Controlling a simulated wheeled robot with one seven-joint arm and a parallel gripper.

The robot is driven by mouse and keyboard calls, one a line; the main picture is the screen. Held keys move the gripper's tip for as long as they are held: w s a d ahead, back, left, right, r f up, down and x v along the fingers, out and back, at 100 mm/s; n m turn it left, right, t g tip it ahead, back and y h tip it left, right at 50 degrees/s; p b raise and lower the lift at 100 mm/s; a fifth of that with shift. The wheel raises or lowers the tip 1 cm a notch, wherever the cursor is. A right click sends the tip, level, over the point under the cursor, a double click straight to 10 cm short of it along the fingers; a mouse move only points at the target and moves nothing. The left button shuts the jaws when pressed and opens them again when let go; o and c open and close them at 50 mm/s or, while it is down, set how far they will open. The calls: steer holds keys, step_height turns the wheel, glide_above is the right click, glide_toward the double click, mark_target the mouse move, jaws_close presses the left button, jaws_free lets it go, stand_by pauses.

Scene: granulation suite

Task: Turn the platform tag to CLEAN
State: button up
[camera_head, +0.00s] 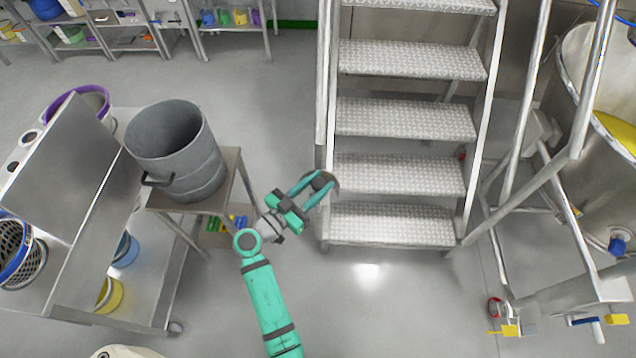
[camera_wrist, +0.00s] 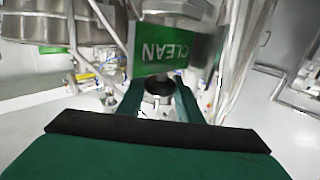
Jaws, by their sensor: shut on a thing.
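The platform tag (camera_wrist: 163,52) shows a green face with the word CLEAN, upside down in the wrist view. It stands at the ends of my gripper's two green fingers (camera_wrist: 160,84). The fingers are shut on the tag, though the exact contact is hard to see. In the head view my gripper (camera_head: 323,183) is beside the left rail of the platform stairs (camera_head: 400,172), near the lower steps. The tag cannot be made out clearly there.
A steel cart (camera_head: 60,265) and a stand with a grey bucket (camera_head: 180,155) are left of my arm. A wheeled frame with a large vessel (camera_head: 600,150) stands right of the stairs. Floor before the stairs (camera_head: 390,300) is clear.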

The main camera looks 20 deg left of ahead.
steer(key=n+y, duration=0.2)
steer(key=y, duration=0.1)
steer(key=n+t+y, duration=0.1)
steer(key=n+y, duration=0.1)
steer(key=y, duration=0.1)
steer(key=shift+d+t, duration=0.15)
steer(key=shift+t, duration=0.15)
steer(key=shift+n+y, duration=1.4)
steer(key=shift+y, duration=0.8)
steer(key=shift+a+n+y, duration=0.2)
steer(key=shift+n+y, duration=0.4)
steer(key=shift+y, duration=0.3)
steer(key=shift+n+g+y, duration=0.5)
steer(key=shift+y, duration=0.3)
steer(key=shift+f+n+g+y, duration=0.1)
steer(key=shift+n+g+y, duration=0.9)
steer(key=shift+y, duration=0.45)
steer(key=shift+n+g+y, duration=0.8)
steer(key=shift+n+y, duration=0.4)
steer(key=shift+y, duration=0.25)
steer(key=shift+d+n+g+y, duration=0.1)
steer(key=shift+n+g+y, duration=0.3)
steer(key=shift+y, duration=0.1)
steer(key=shift+n+g+y, duration=1.1)
steer(key=shift+n+g, duration=0.1)
steer(key=shift+g, duration=0.3)
steer(key=shift+n+g+y, duration=0.3)
steer(key=shift+n+g, duration=0.1)
steer(key=shift+g, duration=0.2)
